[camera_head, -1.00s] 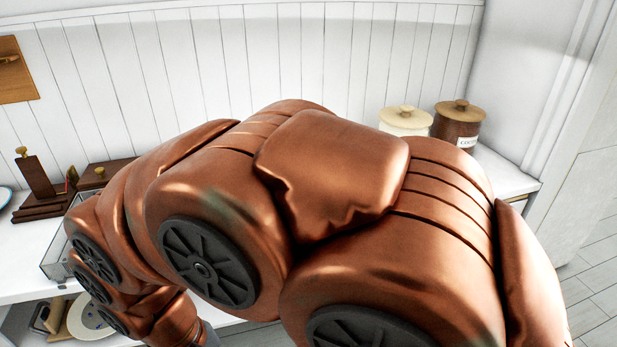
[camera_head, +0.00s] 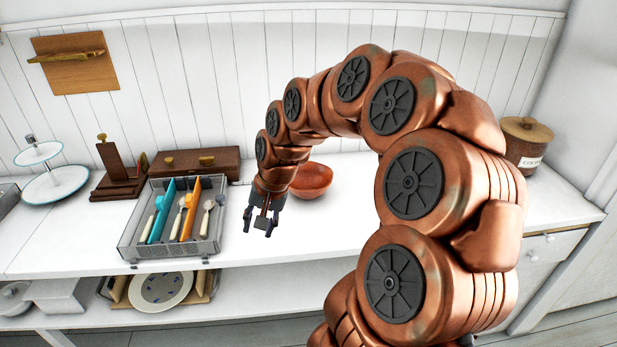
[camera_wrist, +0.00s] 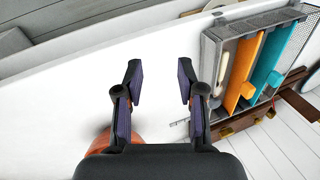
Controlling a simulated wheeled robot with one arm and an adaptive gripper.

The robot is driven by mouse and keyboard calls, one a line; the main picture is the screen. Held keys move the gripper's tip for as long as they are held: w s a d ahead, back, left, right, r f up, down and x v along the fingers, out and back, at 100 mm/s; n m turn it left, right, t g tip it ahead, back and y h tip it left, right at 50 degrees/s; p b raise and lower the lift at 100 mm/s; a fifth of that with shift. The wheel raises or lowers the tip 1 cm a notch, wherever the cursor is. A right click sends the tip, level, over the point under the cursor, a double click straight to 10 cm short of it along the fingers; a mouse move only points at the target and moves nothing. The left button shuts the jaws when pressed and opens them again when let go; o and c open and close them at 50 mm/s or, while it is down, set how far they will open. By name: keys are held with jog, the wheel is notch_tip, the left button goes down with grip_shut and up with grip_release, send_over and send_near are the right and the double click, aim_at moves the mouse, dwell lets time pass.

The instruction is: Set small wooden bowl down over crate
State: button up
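A reddish-brown bowl (camera_head: 312,181) sits upright on the white counter, partly behind my arm. A reddish patch of the bowl (camera_wrist: 96,143) also shows in the wrist view, mostly hidden by my gripper. A grey mesh crate (camera_head: 172,252) with utensils and coloured dividers stands on the counter left of the bowl; it shows at upper right in the wrist view (camera_wrist: 211,62). My gripper (camera_head: 258,226) is above the counter between the crate and the bowl, nearer the front edge. Its fingers are apart and nothing is between them in the wrist view (camera_wrist: 160,82).
A wooden box (camera_head: 196,161), a dark wooden stand (camera_head: 117,172) and a tiered tray (camera_head: 52,182) stand behind and left of the crate. A brown canister (camera_head: 524,144) is at right. A lower shelf holds a plate (camera_head: 160,289). Counter right of the bowl looks clear.

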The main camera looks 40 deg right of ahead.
jog(key=w+d+m+t+p, duration=0.2)
jog(key=w+d+m, duration=0.15)
jog(key=d, duration=0.65)
jog(key=m+t+h+p, duration=0.1)
jog(key=m+h, duration=0.1)
jog(key=m, duration=0.4)
send_over(321, 191)
jog(key=s, duration=0.2)
jog(key=f, duration=0.2)
jog(key=shift+w+d+f+p, duration=0.2)
jog(key=shift+f, duration=0.2)
jog(key=shift+w+d+f+p, duration=0.15)
jog(key=shift+d+f+p, duration=0.05)
jog(key=shift+f, duration=0.15)
jog(key=shift+d+p+x, duration=0.15)
jog(key=shift+p+x, duration=0.35)
jog(key=shift+x, duration=0.85)
jog(key=shift+d+p+x, duration=0.1)
jog(key=shift+p+x, duration=0.4)
jog(key=shift+x, duration=0.85)
jog(key=shift+s+f, duration=0.1)
grip_shut()
